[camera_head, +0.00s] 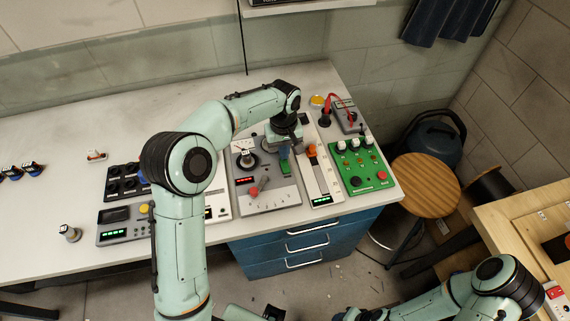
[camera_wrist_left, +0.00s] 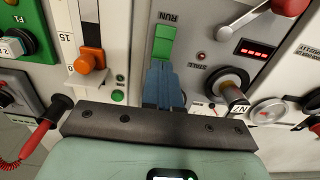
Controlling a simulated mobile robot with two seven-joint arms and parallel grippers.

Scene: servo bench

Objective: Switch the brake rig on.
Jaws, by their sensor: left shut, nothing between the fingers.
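The grey control panel (camera_head: 282,195) carries a red lit display, a red-tipped lever (camera_head: 254,191), a dark round knob and a green rocker switch (camera_head: 284,166). In the left wrist view the green rocker (camera_wrist_left: 163,42) sits beside the word RUN, with a small red STALL light to one side. My left gripper (camera_head: 290,148) points down over this panel; its blue fingers (camera_wrist_left: 163,75) are shut and empty, with their tips at the rocker's near end. I cannot tell whether they touch it. My right arm (camera_head: 455,295) is low at the right; its gripper is not clearly seen.
Right of the panel stand a slider unit with an orange knob (camera_head: 311,150) and a green panel (camera_head: 361,172) with several knobs. A red cable (camera_head: 343,100) lies behind. Left are a black button block (camera_head: 122,183) and a meter with a green display (camera_head: 113,233). The left bench top is mostly clear.

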